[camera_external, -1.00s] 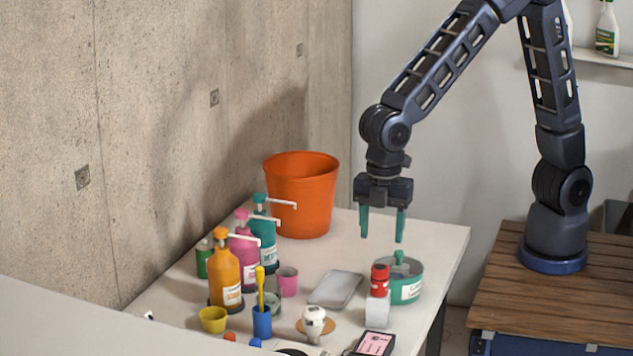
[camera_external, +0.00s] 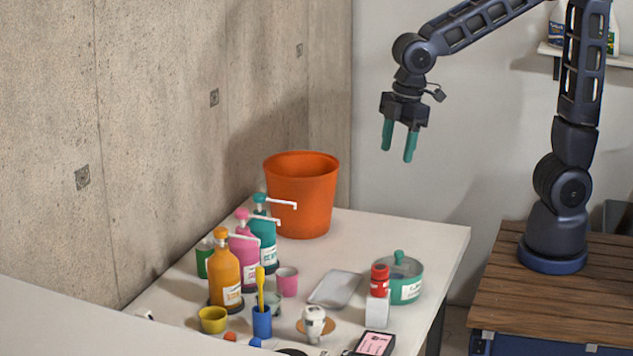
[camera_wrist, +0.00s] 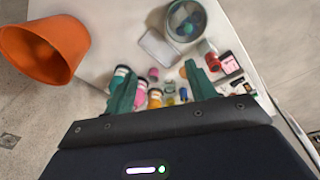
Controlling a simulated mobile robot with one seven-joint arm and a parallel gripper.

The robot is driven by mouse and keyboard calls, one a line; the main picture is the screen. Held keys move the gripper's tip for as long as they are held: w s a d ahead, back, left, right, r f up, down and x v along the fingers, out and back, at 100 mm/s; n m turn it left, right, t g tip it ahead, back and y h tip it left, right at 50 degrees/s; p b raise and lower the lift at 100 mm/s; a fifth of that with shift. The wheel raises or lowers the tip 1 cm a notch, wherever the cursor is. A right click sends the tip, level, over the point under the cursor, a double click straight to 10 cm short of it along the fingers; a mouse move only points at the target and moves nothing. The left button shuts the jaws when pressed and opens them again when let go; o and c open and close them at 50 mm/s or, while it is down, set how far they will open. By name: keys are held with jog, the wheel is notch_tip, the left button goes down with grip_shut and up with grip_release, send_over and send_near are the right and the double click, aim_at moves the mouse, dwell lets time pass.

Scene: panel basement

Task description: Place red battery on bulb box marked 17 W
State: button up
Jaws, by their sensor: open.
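The red battery (camera_external: 380,279) stands upright on top of a small white box (camera_external: 377,312) near the table's right side; the box's marking cannot be read. The red battery also shows in the wrist view (camera_wrist: 210,62). My gripper (camera_external: 398,154) is open and empty, high above the table and well clear of the battery and box. Its two green fingers are spread apart in the wrist view (camera_wrist: 159,70).
A teal pot (camera_external: 406,288) stands right beside the battery. An orange bucket (camera_external: 302,195) stands at the back. The table's back right is clear.

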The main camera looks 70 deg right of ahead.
jog(key=s+d+r+m+t, duration=0.1)
jog(key=s+d+m, duration=0.4)
jog(key=d, duration=0.7)
jog(key=s+d+r+m+t, duration=0.2)
jog(key=s+d+m, duration=0.4)
jog(key=s+d, duration=0.3)
jog(key=d+r, duration=0.1)
jog(key=d, duration=0.2)
jog(key=shift+r+h, duration=0.25)
jog(key=shift+h, duration=0.05)
